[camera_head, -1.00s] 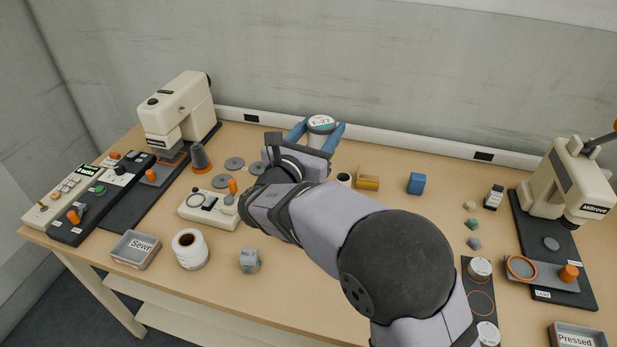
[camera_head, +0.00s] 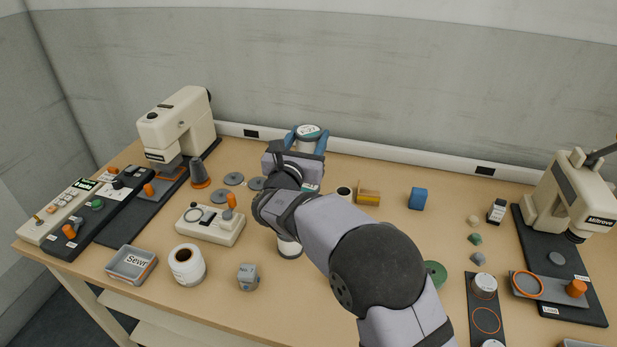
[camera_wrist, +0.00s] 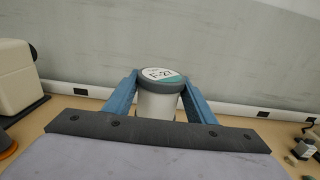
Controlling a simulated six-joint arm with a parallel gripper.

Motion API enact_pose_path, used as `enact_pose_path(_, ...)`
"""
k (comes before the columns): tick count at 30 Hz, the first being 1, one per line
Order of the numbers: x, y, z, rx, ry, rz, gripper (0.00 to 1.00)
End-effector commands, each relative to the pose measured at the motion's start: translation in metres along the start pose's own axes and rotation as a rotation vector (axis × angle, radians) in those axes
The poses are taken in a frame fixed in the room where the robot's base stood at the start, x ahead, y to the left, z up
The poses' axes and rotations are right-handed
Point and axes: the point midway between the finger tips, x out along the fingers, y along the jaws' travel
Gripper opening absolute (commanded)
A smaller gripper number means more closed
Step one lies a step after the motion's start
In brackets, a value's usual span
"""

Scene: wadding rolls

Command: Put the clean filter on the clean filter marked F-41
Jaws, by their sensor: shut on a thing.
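My gripper (camera_head: 308,135) is shut on a white canister with a grey lid, the filter (camera_wrist: 157,104). Its label reads F-27 and has a teal part. The blue fingers grip it from both sides, and it looks upright, over the back of the table in the head view. I cannot read F-41 on anything. A white cylinder with a dark base (camera_head: 289,247) stands below my arm, its top hidden by the arm. A round white-topped piece (camera_head: 485,284) sits on a dark strip at the right; its marking is too small to read.
A cream machine (camera_head: 180,125) stands at back left, another (camera_head: 570,195) at right. A cream control box (camera_head: 210,224), a wadding roll (camera_head: 187,264), the Sewn tray (camera_head: 131,264), a grey block (camera_head: 248,277), a blue block (camera_head: 417,198) and a yellow holder (camera_head: 368,194) stand around the table.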

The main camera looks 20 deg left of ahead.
Motion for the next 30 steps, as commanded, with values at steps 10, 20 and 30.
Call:
enact_pose_path(10,0.0,0.0,-0.048,-0.002,0.0,0.0,0.24)
enact_pose_path(20,0.0,0.0,-0.059,-0.001,0.001,-0.001,0.24)
enact_pose_path(30,0.0,0.0,-0.089,0.001,-0.001,-0.001,0.24)
